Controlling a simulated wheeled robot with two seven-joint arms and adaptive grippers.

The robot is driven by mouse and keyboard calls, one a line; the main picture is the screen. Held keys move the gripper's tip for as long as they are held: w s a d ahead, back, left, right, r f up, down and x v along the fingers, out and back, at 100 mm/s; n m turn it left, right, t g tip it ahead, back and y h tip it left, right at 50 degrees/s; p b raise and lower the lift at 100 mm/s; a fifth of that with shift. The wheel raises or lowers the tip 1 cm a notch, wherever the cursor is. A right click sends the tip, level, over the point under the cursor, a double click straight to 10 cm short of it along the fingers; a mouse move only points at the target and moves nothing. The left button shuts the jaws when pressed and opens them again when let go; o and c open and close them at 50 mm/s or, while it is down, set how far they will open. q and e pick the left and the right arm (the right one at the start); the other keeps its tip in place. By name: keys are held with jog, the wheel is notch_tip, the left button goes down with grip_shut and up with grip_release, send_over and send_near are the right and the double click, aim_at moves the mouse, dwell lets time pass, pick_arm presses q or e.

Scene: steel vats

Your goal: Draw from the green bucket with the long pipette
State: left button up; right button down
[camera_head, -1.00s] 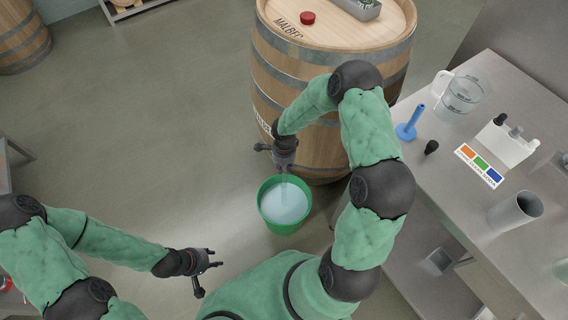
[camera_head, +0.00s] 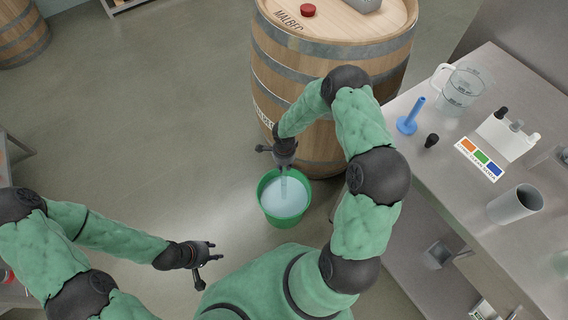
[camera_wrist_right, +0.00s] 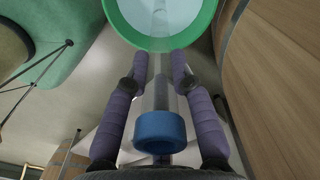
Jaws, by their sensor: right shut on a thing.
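The green bucket (camera_head: 284,221) stands on the floor in front of the barrel, with pale bluish liquid inside. It also shows at the top of the right wrist view (camera_wrist_right: 206,27). My right gripper (camera_head: 284,163) is above the bucket's far rim. In the right wrist view it is shut on the long pipette (camera_wrist_right: 160,98), a clear tube with a blue end (camera_wrist_right: 160,132) near the palm. The tube points toward the liquid; I cannot tell how deep its tip is. My left gripper (camera_head: 212,262) is open and empty, low and left of the bucket.
A wooden barrel (camera_head: 330,90) stands right behind the bucket, close to my right arm.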

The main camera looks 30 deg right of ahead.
aim_at(284, 175)
jog(key=shift+f, duration=4.4)
